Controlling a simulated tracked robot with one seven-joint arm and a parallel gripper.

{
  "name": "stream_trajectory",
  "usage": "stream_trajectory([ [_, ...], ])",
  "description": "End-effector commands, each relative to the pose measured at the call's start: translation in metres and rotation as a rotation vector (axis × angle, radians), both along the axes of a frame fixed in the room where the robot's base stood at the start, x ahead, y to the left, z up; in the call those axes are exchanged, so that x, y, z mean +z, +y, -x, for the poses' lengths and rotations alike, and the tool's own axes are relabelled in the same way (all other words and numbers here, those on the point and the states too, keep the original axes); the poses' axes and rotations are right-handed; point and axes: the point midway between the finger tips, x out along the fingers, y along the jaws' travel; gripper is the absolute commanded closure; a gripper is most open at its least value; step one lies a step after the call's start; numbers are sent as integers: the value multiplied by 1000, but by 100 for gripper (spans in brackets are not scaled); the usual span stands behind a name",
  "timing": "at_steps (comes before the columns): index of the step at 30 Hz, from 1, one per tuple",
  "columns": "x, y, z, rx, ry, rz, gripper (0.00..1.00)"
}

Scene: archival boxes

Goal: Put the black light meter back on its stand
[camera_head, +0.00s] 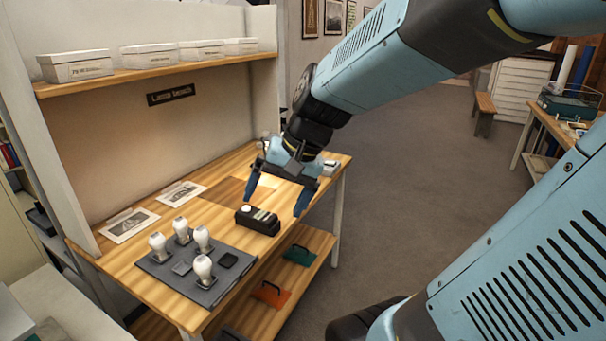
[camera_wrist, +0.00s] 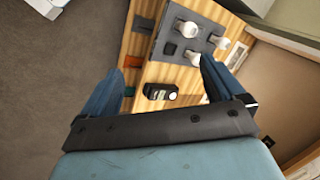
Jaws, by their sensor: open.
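The black light meter (camera_head: 262,222), a dark block with a white dome and pale marks on top, lies on the wooden bench (camera_head: 222,215). It also shows in the wrist view (camera_wrist: 160,91), between my fingers in the picture. My gripper (camera_head: 275,205) is open and empty, pointing down above and behind the meter. The fingers look apart from it. I cannot clearly pick out the meter's stand; a small pale object (camera_head: 330,168) at the bench's far end, partly behind my gripper, is too small to identify.
A grey tray (camera_head: 165,277) at the bench's near end holds several white bulbs and dark square pads. Two printed pictures (camera_head: 130,223) lie along the back. White boxes (camera_head: 75,66) stand on the upper shelf. An orange item (camera_head: 271,293) and a green item (camera_head: 299,255) lie on the lower shelf.

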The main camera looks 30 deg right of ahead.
Motion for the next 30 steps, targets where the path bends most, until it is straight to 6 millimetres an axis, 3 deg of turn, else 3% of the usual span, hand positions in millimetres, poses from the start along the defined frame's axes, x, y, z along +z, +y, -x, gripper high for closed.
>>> stream_trajectory([
  [6,31,-22,29,172,-180,266,5],
  [12,51,-38,44,257,-285,430,5],
  [30,56,-46,47,280,-312,478,5],
])
